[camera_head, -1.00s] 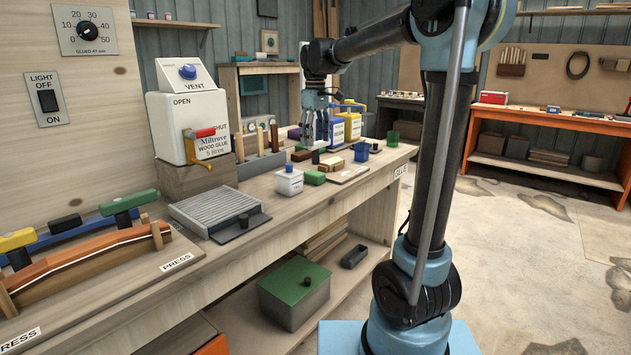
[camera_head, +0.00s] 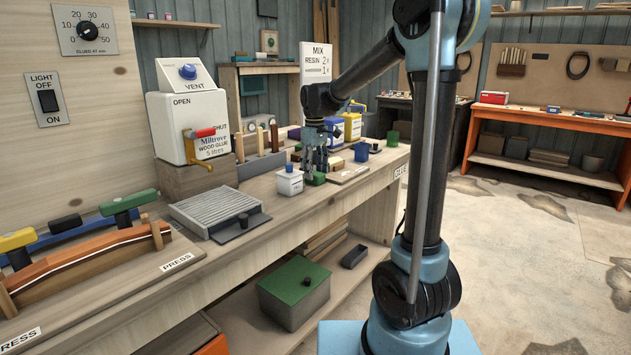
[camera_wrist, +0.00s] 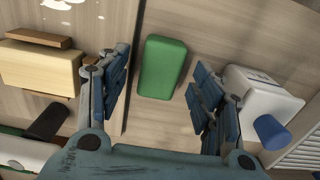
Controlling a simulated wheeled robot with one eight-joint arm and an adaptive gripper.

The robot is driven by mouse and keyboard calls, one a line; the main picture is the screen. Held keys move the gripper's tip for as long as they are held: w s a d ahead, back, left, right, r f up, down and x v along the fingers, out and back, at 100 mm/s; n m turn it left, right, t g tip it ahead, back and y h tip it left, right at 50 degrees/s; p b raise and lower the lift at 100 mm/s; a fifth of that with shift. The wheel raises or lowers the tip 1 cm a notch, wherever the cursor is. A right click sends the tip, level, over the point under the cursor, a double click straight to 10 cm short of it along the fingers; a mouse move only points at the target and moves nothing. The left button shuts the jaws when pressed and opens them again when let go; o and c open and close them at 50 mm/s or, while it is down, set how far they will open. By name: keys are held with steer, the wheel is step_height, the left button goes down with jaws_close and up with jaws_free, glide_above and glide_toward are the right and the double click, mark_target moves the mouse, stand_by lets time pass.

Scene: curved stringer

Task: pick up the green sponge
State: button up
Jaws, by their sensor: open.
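The green sponge (camera_wrist: 163,67) is a small rounded block lying flat on the wooden bench. In the wrist view it sits between and just beyond my open fingers, apart from both. In the head view the sponge (camera_head: 317,179) is partly hidden behind my gripper (camera_head: 315,165), which hangs pointing down above it. My gripper (camera_wrist: 158,98) is open with nothing held between its blue padded fingers.
A pale yellow block (camera_wrist: 40,68) lies left of the left finger. A board edge runs beside the sponge.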

mark_target(315, 173)
steer(key=shift+f, duration=0.4)
steer(key=c, duration=1)
steer(key=shift+o, duration=0.2)
steer(key=shift+r, duration=0.1)
step_height(315, 173, up, 10)
